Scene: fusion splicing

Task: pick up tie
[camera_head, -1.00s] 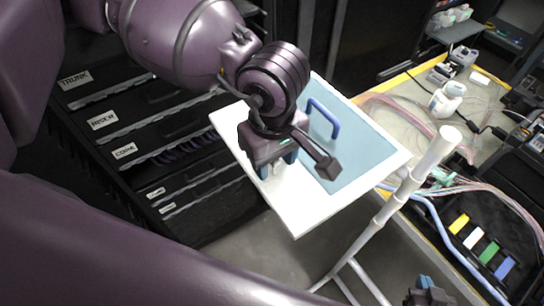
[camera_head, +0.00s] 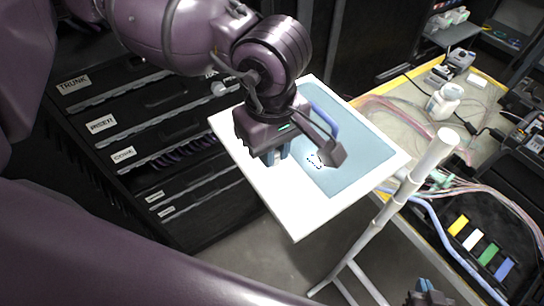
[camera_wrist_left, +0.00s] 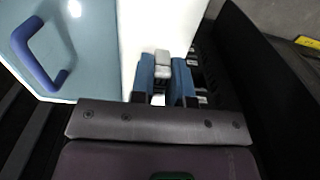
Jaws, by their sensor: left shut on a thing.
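My left gripper (camera_head: 277,158) is over the left part of the white board, its blue fingers pointing down. It also shows in the left wrist view (camera_wrist_left: 162,82), with its fingers closed on a small pale grey thing (camera_wrist_left: 162,64). I cannot tell for sure whether this is the tie.
The white board (camera_head: 297,222) has a light blue panel (camera_head: 365,150) and a blue handle (camera_head: 325,118). A white pole stand (camera_head: 385,215) rises beside it. A workbench (camera_head: 400,100) with a white bottle (camera_head: 444,101) and cables is at right. Labelled black drawers (camera_head: 150,130) are at left.

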